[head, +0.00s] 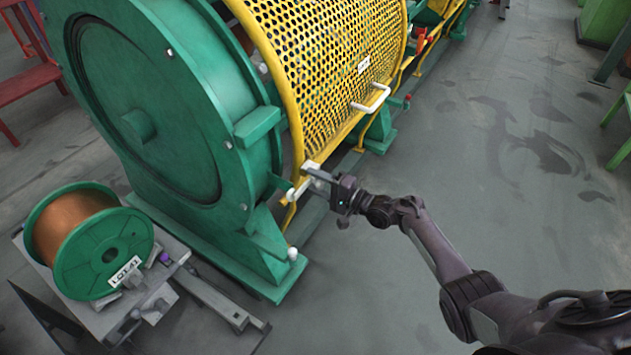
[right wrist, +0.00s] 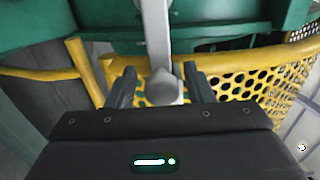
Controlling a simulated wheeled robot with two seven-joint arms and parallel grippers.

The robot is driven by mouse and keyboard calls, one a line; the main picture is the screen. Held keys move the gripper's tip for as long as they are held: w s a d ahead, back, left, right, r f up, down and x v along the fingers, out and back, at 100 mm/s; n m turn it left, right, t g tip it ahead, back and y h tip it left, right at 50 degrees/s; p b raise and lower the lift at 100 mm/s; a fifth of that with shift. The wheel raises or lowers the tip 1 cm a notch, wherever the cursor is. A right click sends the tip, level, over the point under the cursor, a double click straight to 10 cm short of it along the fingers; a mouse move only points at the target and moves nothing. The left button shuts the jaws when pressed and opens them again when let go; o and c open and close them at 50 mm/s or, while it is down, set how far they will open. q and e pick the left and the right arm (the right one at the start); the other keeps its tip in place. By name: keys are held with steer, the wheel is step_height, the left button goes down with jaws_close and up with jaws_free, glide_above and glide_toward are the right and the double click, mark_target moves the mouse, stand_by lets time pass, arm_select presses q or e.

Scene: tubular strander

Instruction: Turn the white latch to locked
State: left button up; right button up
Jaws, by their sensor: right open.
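The white latch (head: 292,193) is at the near lower corner of the yellow perforated guard (head: 325,45), beside the green machine frame. In the right wrist view the latch is a pale bar (right wrist: 156,35) coming down from the top, with its blunt end between my fingers. My right gripper (head: 318,180) is at the latch from the right in the head view. In the right wrist view my right gripper (right wrist: 161,88) is open, with one finger on each side of the bar's end and gaps visible. My left gripper is not in view.
A white handle (head: 372,99) sticks out from the guard. A white knob (head: 292,254) is low on the green frame (head: 255,235). A green spool (head: 92,240) of copper wire stands on a grey cart at lower left. The floor at right is open.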

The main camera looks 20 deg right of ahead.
mark_target(324, 185)
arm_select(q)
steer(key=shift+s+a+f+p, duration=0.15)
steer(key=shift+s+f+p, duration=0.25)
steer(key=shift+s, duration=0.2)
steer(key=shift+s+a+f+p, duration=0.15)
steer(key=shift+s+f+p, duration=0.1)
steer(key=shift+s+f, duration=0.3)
arm_select(e)
steer(key=v, duration=0.7)
steer(key=shift+s+d, duration=0.2)
